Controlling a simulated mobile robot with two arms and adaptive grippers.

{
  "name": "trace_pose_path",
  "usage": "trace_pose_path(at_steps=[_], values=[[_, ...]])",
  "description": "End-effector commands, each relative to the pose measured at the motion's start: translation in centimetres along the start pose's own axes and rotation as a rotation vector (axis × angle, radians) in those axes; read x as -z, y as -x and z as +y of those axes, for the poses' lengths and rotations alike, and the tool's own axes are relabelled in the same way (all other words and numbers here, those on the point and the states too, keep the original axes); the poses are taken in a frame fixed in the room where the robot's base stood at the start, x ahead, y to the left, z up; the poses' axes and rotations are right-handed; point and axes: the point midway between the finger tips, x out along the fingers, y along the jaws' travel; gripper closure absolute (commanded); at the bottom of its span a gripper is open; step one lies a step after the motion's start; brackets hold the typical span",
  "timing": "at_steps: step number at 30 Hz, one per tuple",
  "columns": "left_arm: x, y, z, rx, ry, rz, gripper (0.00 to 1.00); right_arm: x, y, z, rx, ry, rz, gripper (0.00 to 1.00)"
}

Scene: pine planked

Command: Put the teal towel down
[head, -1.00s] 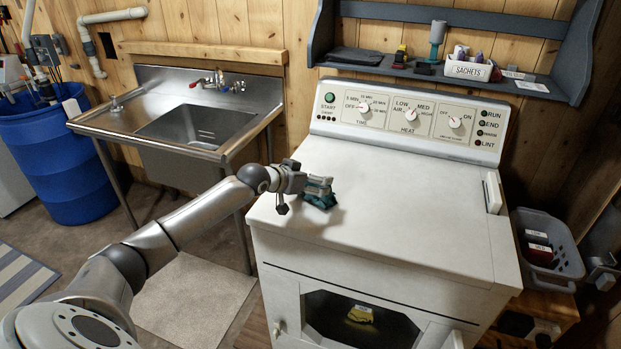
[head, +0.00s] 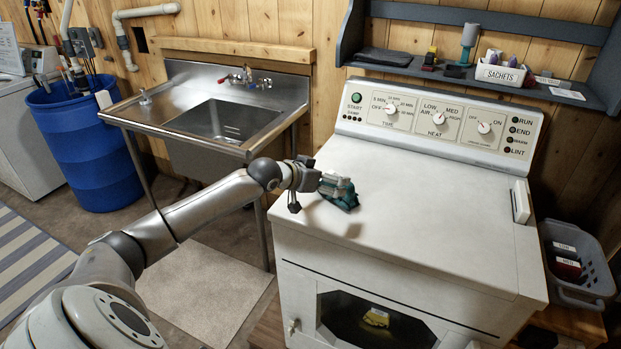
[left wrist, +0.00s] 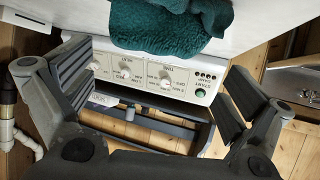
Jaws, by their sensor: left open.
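The teal towel (head: 345,199) is a small crumpled bundle at the left side of the white dryer top (head: 430,215). In the left wrist view the towel (left wrist: 170,28) shows at the upper edge, in front of the white surface, ahead of my fingers. My left gripper (head: 333,182) reaches in from the left, with its fingertips close at the towel. In the left wrist view my left gripper (left wrist: 155,88) has its two fingers wide apart with nothing clamped between them. The fingers partly hide the towel in the head view. My right gripper is not in view.
The control panel (head: 437,120) rises behind the dryer top. A shelf (head: 400,72) with a sachets box (head: 501,75) hangs above. A steel sink (head: 215,120) stands to the left. A grey basket (head: 584,293) sits to the right. Most of the dryer top is clear.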

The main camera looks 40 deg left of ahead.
Motion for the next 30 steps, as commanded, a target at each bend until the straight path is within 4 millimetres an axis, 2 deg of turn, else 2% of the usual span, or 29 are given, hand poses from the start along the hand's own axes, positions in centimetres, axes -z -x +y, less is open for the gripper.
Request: trace_pose_path(at_steps=[6, 13, 21, 30], values=[[-0.3, 3.8, -0.2, 0.003, -0.005, -0.004, 0.00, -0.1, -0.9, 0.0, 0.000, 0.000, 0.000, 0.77], [-0.3, 6.5, -0.2, 0.003, -0.002, -0.003, 0.00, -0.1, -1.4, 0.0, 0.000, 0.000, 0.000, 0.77], [-0.1, 7.9, 0.0, 0.000, -0.002, -0.002, 0.00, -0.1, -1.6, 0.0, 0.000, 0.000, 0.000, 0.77], [0.0, 8.1, 0.1, -0.001, -0.001, -0.001, 0.00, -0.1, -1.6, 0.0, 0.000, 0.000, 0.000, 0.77]])
